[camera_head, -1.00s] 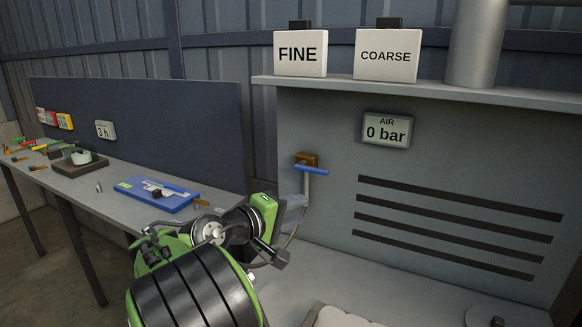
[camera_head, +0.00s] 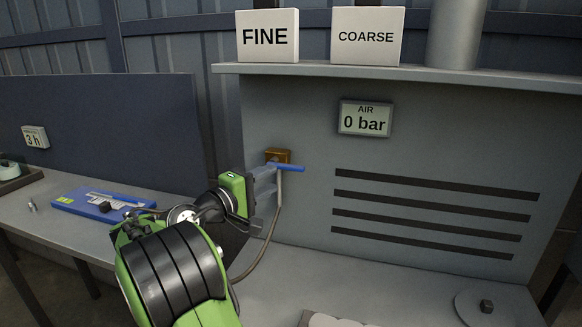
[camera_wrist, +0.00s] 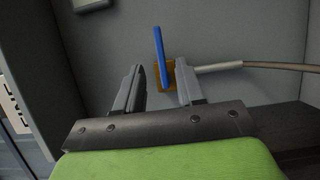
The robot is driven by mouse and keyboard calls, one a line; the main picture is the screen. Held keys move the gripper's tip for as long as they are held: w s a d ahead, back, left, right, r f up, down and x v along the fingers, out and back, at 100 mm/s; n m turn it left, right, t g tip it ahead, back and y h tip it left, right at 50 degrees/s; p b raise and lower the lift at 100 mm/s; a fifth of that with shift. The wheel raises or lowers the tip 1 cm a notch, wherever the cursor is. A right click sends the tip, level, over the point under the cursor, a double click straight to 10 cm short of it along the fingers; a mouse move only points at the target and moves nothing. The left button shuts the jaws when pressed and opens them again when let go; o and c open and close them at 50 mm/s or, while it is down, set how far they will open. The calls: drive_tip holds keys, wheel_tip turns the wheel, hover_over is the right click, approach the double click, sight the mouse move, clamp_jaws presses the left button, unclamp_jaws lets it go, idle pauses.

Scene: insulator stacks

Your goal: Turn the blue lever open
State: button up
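The blue lever (camera_head: 288,168) sits on a brass valve (camera_head: 277,155) on the grey cabinet wall. In the head view it lies roughly level and points right. In the wrist view the blue lever (camera_wrist: 161,58) runs upward from the brass valve (camera_wrist: 163,88), ahead of my gripper. My gripper (camera_wrist: 160,80) is open, its two grey fingers apart with the lower end of the lever between them in the picture. I cannot tell if the fingers reach around it. In the head view my gripper (camera_head: 268,178) is just left of the valve and its hose.
A gauge (camera_head: 365,118) on the wall reads AIR 0 bar. A hose (camera_head: 262,255) hangs from the valve. FINE (camera_head: 267,37) and COARSE (camera_head: 366,38) boxes stand on the shelf above. A bench with a blue tray (camera_head: 75,207) is at left.

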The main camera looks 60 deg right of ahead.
sight(289, 169)
drive_tip(key=p+x, duration=0.1)
drive_tip(key=x, duration=0.8)
drive_tip(key=shift+d+p, duration=0.1)
drive_tip(key=shift+p, duration=0.25)
drive_tip(key=shift+c, duration=0.3)
clamp_jaws()
